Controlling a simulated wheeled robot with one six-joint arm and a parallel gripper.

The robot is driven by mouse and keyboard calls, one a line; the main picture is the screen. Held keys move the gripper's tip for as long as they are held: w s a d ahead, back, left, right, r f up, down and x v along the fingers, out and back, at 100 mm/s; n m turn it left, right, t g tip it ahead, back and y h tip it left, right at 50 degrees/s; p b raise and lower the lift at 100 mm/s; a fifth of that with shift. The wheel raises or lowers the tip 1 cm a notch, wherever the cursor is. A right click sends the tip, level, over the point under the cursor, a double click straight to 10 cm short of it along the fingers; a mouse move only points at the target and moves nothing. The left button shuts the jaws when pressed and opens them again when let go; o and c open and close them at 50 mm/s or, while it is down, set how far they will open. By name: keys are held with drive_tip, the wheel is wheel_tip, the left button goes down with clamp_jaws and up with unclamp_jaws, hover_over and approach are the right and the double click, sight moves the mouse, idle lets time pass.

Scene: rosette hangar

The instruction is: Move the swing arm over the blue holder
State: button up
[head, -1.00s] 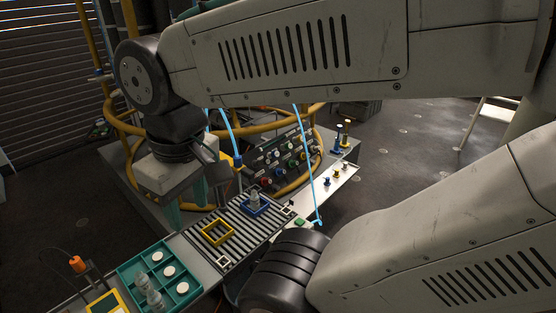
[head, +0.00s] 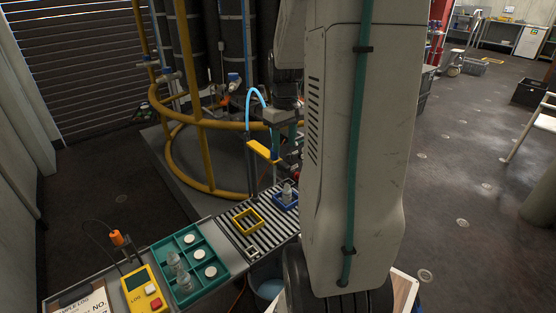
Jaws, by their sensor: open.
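The blue holder (head: 291,204) sits on the slatted rack with a clear bottle (head: 287,190) upright in it; my arm hides some of the area to its right. The yellow swing arm (head: 261,150) reaches out from a dark post, its free end behind and slightly left of the bottle in the picture. I cannot tell whether that end is over the holder.
An empty yellow holder (head: 237,220) sits left of the blue one. A teal tray (head: 221,275) with white discs and clear bottles, a yellow logger (head: 144,290) and a clipboard (head: 82,302) are at front left. Yellow railings (head: 199,120) stand behind.

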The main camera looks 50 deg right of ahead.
sight(283, 164)
wheel_tip(283, 164, down, 7)
drive_tip(key=shift+a, duration=0.1)
idle(0.3)
clamp_jaws()
